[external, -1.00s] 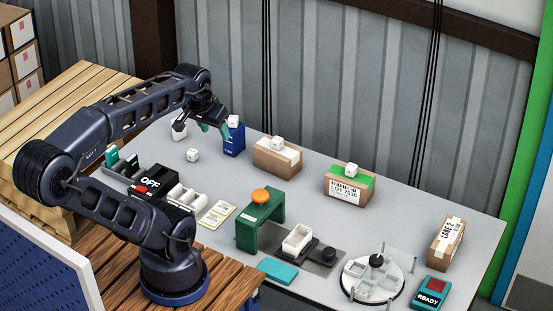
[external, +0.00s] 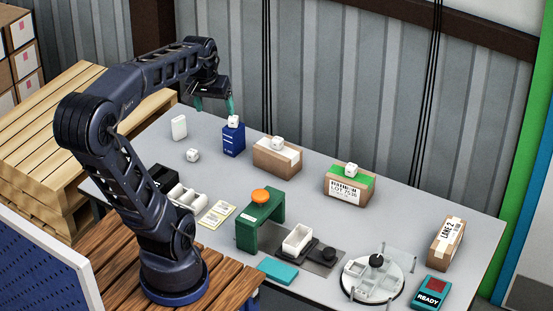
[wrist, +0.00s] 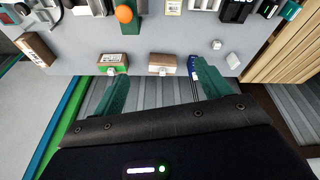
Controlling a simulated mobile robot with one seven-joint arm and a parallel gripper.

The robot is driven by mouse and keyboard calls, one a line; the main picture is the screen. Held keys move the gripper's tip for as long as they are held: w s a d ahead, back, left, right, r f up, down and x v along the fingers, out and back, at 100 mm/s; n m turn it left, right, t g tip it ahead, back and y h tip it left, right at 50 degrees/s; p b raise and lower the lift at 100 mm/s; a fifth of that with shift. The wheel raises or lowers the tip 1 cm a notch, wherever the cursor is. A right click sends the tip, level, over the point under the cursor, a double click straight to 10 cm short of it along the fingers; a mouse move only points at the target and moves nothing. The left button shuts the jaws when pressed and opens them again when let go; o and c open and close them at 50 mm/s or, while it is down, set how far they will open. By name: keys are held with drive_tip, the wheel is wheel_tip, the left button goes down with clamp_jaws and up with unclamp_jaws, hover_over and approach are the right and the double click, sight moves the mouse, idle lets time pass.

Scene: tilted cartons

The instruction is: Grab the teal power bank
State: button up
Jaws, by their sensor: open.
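A flat teal slab (external: 278,271) lies at the front edge of the table, in front of the green stand. A second teal block (wrist: 290,11) stands upright at the top right of the wrist view, next to dark ones; in the external view my arm hides that spot. I cannot tell for certain which is the power bank. My gripper (external: 215,105) is open and empty, with teal fingers pointing down, raised near the blue carton at the table's back. Both fingers (wrist: 160,78) show apart in the wrist view, far from either teal thing.
A blue carton (external: 233,142) and two brown cartons (external: 277,159) (external: 349,190) stand along the back, each with a white cube on top. The green stand (external: 268,228) with an orange knob, a round fixture (external: 352,290) and a READY box (external: 430,291) occupy the front.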

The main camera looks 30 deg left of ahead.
drive_tip(key=w+a+f+n+g+h, duration=0.1)
drive_tip(key=w+a+f+n, duration=0.3)
drive_tip(key=a, duration=0.5)
drive_tip(key=w+a+f+n+g, duration=0.15)
drive_tip(key=w+a, duration=0.35)
drive_tip(key=a, duration=0.5)
drive_tip(key=w+a+f+n+h, duration=0.1)
drive_tip(key=w+a+f+n, duration=0.3)
drive_tip(key=a, duration=0.5)
drive_tip(key=s+a+f+n+h, duration=0.1)
drive_tip(key=s+a+f+n, duration=0.25)
drive_tip(key=a+f, duration=0.85)
drive_tip(key=s+a+f+n+h, duration=0.2)
drive_tip(key=s+a+f, duration=0.2)
drive_tip(key=a+f, duration=0.85)
drive_tip(key=shift+g+y, duration=0.3)
drive_tip(key=shift+g, duration=0.05)
drive_tip(key=shift+s+a+f+x, duration=0.1)
drive_tip(key=shift+a+x, duration=0.1)
drive_tip(key=shift+x, duration=0.7)
drive_tip(key=shift+s+a+f+x, duration=0.1)
drive_tip(key=shift+a+x, duration=0.05)
drive_tip(key=shift+x, duration=0.75)
drive_tip(key=shift+s+a+x, duration=0.1)
drive_tip(key=shift+a+x, duration=0.1)
drive_tip(key=shift+x, duration=0.75)
drive_tip(key=c, duration=1.2)
